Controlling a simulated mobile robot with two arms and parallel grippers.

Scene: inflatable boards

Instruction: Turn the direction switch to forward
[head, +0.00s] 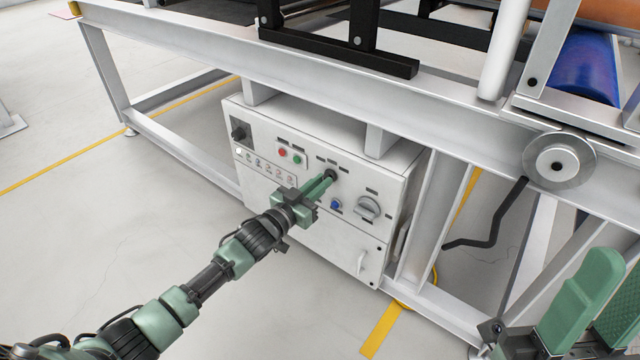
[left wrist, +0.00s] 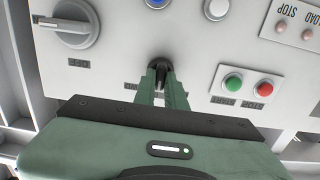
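The direction switch appears to be the small black knob (head: 332,174) on the upper middle of the white control box (head: 318,240). It also shows in the left wrist view (left wrist: 158,66), which sees the panel upside down. Small labels around it are too blurred to read. My left gripper (head: 328,179) reaches the panel, its two green fingers close together on either side of the knob and apparently closed on it. The fingers hide part of the knob, and its setting cannot be read. My right gripper (head: 612,285) is at the lower right, fingers apart and empty, away from the panel.
A white frame beam (head: 330,75) runs above the box. Floor in front is clear.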

